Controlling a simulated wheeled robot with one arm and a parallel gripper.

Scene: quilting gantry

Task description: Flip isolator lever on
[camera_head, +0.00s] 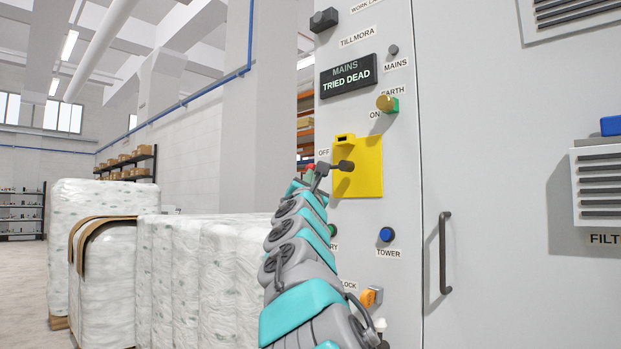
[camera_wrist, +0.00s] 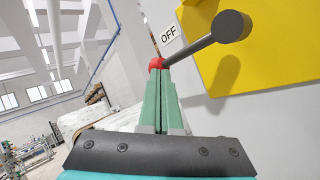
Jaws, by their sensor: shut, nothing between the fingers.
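The isolator lever (camera_head: 345,166) is a dark grey arm on a yellow plate (camera_head: 370,182) on the grey cabinet front. It points left, near the OFF label (camera_head: 324,153); the ON label (camera_head: 375,115) is above. In the wrist view the lever (camera_wrist: 200,44) runs from a round dark hub down left to a red end (camera_wrist: 156,63). My gripper (camera_wrist: 159,90) has its green fingers together and empty, tips right at the red end. Whether they touch it is unclear. In the head view my gripper (camera_head: 304,182) is left of the plate, its fingers small and partly hidden.
A brass knob (camera_head: 387,103) on a green base sits above the plate, and a blue TOWER button (camera_head: 386,234) below. A dark door handle (camera_head: 444,253) is to the right. White wrapped bales (camera_head: 190,260) stand left of my arm. A display (camera_head: 348,75) reads MAINS TRIED DEAD.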

